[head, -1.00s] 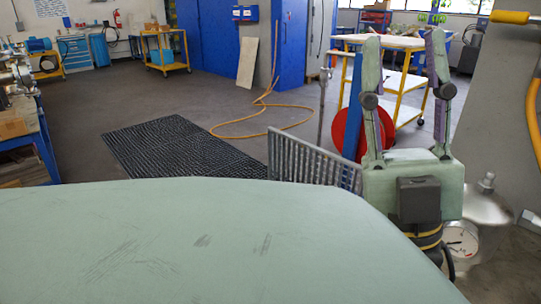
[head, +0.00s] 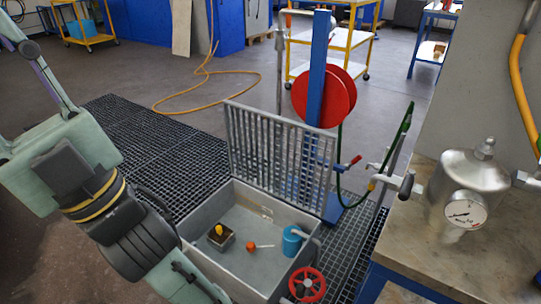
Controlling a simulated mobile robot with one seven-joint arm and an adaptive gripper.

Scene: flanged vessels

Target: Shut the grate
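The grate (head: 283,152) is a grey barred panel. It stands upright, tilted open, along the far edge of a grey open-topped pit (head: 190,232) in the floor. My gripper (head: 18,78) is at the left, apart from the grate and pointing up and away from it. Its fingers run to the left picture edge and are partly cut off, so their opening is unclear. Nothing shows held in the visible part.
The pit holds a small box with a yellow top (head: 220,235), an orange-red piece (head: 251,246) and a blue cylinder (head: 292,240). A red handwheel (head: 307,284) is at its near right. A blue post (head: 316,95) with a red reel (head: 340,90) stands behind. A bench with a gauged vessel (head: 467,190) is right.

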